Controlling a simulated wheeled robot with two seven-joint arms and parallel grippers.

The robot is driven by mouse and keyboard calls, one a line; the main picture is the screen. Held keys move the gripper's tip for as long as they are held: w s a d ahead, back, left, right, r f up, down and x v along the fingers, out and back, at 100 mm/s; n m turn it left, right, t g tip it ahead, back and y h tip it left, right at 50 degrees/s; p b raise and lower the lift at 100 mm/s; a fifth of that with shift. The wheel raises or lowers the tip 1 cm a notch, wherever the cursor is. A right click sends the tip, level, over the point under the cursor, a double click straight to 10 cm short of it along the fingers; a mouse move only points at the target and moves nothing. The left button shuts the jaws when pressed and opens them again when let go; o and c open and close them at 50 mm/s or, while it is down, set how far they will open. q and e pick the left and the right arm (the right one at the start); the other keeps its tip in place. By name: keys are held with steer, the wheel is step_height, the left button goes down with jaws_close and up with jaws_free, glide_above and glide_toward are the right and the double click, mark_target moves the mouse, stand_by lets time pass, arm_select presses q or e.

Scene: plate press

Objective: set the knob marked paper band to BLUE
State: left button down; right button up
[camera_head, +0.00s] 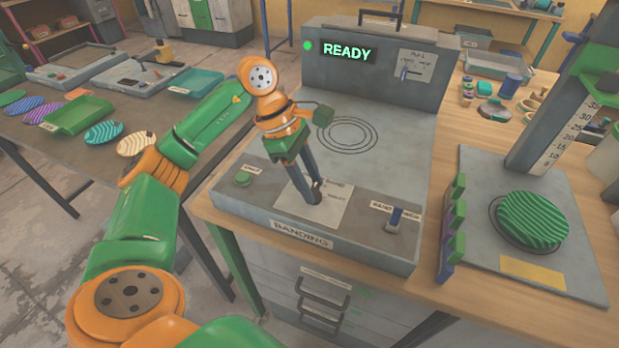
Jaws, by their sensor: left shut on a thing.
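My left gripper (316,190) reaches down to the pale label plate (325,214) on the front deck of the grey banding machine (387,155). Its fingers are shut on a small dark knob that they almost fully hide. The small lettering on the plate is too blurred to read, so I cannot tell which setting the knob points to. The machine's display (347,51) reads READY beside a green light. My right gripper is not in view.
To the right, a green ridged plate (531,219) lies on a grey base with a scaled upright post (560,110). Several small jars and rings stand behind it. At left, a table holds a green tray (77,115) and several patterned discs.

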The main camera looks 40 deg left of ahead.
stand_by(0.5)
arm_select(q)
steer(key=shift+c, duration=2.2)
jaws_free()
steer(key=shift+d, duration=0.1)
steer(key=v, duration=0.7)
steer(key=shift+p, duration=0.4)
steer(key=shift+r, duration=0.1)
